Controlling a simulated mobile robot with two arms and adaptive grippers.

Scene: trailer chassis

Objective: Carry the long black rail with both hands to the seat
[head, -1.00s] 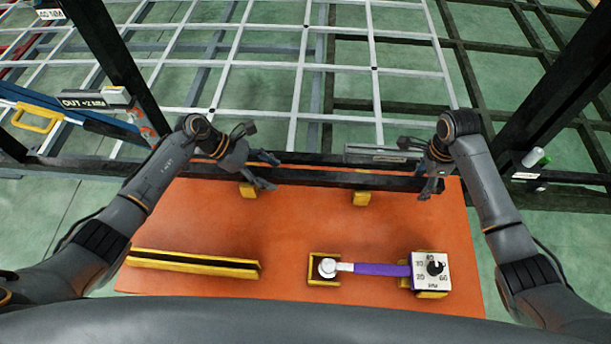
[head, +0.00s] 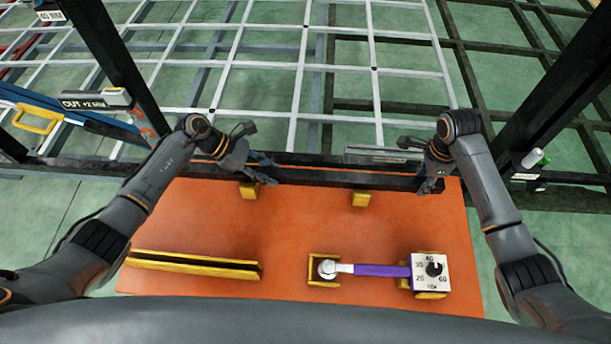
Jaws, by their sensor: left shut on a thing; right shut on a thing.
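The fingers partly hide both ends. I cannot single out the seat in this view.
The orange table (head: 300,225) holds a yellow slotted holder (head: 195,263), a purple-handled wrench (head: 380,270) and a white dial box (head: 431,268). Yellow blocks (head: 249,190) (head: 360,199) stand near its far edge. Dark posts (head: 110,50) (head: 550,95) flank the pale grid (head: 300,75) beyond.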

